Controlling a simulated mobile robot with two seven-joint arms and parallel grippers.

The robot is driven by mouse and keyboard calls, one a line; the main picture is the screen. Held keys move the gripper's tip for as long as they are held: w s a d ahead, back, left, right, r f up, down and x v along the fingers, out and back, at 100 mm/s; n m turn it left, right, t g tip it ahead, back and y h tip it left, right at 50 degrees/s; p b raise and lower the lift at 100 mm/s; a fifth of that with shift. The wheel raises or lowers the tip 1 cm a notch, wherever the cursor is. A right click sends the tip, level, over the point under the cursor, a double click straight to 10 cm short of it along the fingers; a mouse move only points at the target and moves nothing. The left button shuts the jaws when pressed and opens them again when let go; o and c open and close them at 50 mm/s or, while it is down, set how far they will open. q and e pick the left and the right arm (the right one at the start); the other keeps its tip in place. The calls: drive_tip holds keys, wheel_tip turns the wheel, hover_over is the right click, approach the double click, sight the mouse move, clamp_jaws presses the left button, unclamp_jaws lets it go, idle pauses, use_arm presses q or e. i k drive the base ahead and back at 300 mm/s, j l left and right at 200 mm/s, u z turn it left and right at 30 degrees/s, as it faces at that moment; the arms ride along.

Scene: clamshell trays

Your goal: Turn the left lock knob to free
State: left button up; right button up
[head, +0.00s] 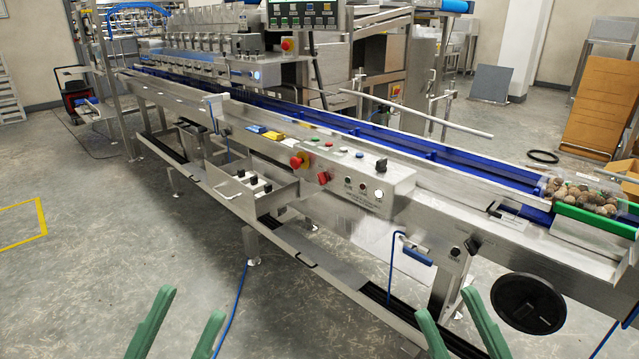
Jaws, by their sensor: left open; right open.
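No knob is readably marked as the left lock knob, so I cannot tell which one it is. Small black knobs (472,244) sit on the machine's lower right front, with another dark knob (455,252) just left of them. A black selector knob (381,166) stands on the control box (340,180). Several black-topped knobs (253,180) sit in the open steel tray at the machine's front. My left gripper (192,303) and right gripper (445,303) show green fingers at the bottom edge. Both are open and empty, apart from every knob in the picture.
The long steel conveyor with a blue belt (400,137) crosses the view. A red emergency button (297,162) is on its box. A blue-handled crank (417,255) and a black round disc (528,303) are at lower right. The floor (120,250) at left is mostly clear.

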sight(473, 245)
drive_tip(key=i+j+z, duration=0.4)
drive_tip(key=j, duration=0.2)
drive_tip(key=i+j+z, duration=0.45)
drive_tip(key=j, duration=0.25)
drive_tip(key=j+z, duration=0.2)
drive_tip(key=j, duration=0.2)
drive_tip(key=i, duration=0.05)
